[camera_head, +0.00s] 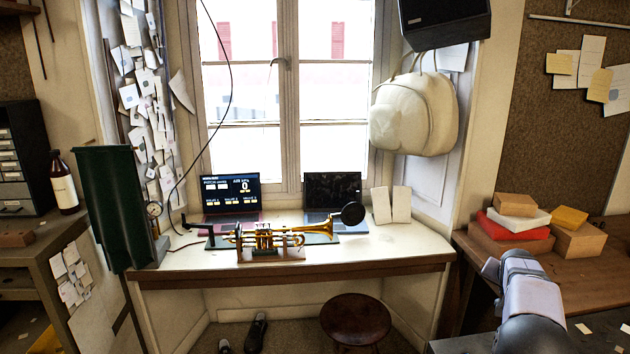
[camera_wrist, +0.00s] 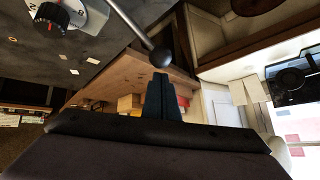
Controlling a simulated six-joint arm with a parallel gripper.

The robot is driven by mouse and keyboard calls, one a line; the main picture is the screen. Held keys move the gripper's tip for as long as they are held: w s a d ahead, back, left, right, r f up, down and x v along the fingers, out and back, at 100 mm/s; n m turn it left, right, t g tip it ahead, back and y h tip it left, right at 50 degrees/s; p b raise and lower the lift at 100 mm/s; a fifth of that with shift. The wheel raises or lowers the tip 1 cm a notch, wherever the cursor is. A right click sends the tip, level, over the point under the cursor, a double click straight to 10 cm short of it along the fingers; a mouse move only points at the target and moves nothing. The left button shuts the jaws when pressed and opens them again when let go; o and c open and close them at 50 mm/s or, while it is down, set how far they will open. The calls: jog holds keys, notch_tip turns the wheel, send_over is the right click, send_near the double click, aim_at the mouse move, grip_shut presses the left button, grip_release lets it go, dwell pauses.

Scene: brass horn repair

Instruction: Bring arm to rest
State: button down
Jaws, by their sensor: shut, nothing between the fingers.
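My gripper (camera_wrist: 162,78) shows in the wrist view as two dark fingers pressed together, shut and empty. My grey and white arm (camera_head: 532,300) shows at the lower right in the head view; the fingers cannot be made out there. The brass horn (camera_head: 265,240) lies level in a holder on the desk below the window, well to the left of my arm, its bell pointing right toward a black disc (camera_head: 353,214).
In the wrist view a metal lever with a black ball (camera_wrist: 162,57) appears close to the fingertips; contact cannot be told. A dial (camera_wrist: 47,14) sits on a grey surface. Boxes (camera_head: 515,225) are stacked on the right bench.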

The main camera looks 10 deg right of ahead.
jog(key=s+a+f+n+g+y, duration=0.1)
jog(key=s+a, duration=0.3)
jog(key=a, duration=0.5)
jog(key=s+a+f+n+y+p, duration=0.1)
jog(key=s+a+n, duration=0.15)
jog(key=a, duration=0.75)
jog(key=s+a+f+n+g+y, duration=0.15)
jog(key=s+a, duration=0.25)
jog(key=a, duration=0.5)
jog(key=s+a+f+n+g+p, duration=0.1)
jog(key=s+a+n, duration=0.1)
jog(key=s+a, duration=0.3)
jog(key=s+a+f+n+g+y+p, duration=0.1)
jog(key=s+a, duration=0.4)
jog(key=s, duration=0.6)
jog(key=s+a+n+g+y+p, duration=0.1)
jog(key=s+a+n+g, duration=0.1)
jog(key=s+a, duration=0.3)
jog(key=s+n, duration=0.1)
jog(key=s, duration=0.1)
jog(key=shift+s+f+p, duration=0.3)
jog(key=shift+s+f, duration=0.1)
jog(key=shift+a, duration=0.1)
notch_tip(320, 180, down, 15)
jog(key=b, duration=1.5)
jog(key=shift+f, duration=0.15)
